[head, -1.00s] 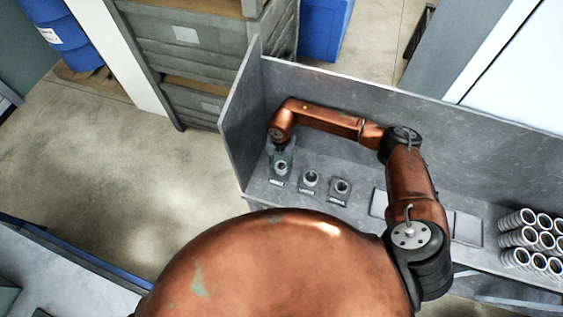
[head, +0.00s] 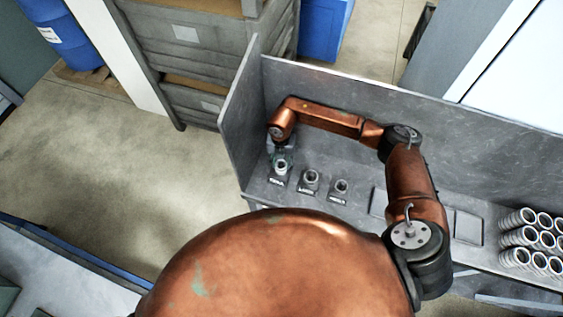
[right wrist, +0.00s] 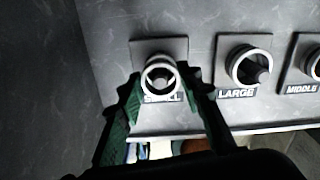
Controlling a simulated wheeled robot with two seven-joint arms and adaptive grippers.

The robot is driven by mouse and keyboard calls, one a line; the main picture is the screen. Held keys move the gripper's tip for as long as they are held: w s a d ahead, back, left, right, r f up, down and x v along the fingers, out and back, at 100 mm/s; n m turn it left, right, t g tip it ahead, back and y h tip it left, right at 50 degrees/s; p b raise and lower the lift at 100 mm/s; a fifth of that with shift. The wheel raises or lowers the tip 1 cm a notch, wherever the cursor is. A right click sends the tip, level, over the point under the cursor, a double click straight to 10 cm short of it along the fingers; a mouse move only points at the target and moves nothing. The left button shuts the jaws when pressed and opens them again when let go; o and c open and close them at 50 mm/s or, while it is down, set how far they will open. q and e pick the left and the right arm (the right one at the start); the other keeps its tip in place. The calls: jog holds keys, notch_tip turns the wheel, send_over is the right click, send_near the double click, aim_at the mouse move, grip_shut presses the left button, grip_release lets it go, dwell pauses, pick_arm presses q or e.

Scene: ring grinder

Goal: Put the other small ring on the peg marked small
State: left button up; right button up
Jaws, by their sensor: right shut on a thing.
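In the right wrist view the peg plate marked small (right wrist: 174,50) is at the left of a row. My right gripper (right wrist: 163,90) is over it, its green fingers on either side of a small ring (right wrist: 146,82) and shut on it. The held ring overlaps the peg in this view; a pale rim shows just behind it. I cannot tell whether the ring is around the peg or above it. In the head view my right gripper (head: 281,156) is at the leftmost peg, mostly hidden under the wrist. My left gripper is not in view.
The large peg (right wrist: 250,66) and the middle peg (right wrist: 314,64) stand to the right, each with a ring. Several rings (head: 530,240) are stacked at the bench's right. A grey side wall (head: 240,108) stands close left of the pegs.

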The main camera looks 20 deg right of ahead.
jog(key=shift+f+b, duration=0.55)
jog(key=shift+f, duration=0.05)
dwell(0.7)
jog(key=o, duration=0.9)
notch_tip(320, 180, up, 11)
jog(key=p, duration=0.6)
jog(key=shift+r, duration=0.1)
dwell(0.5)
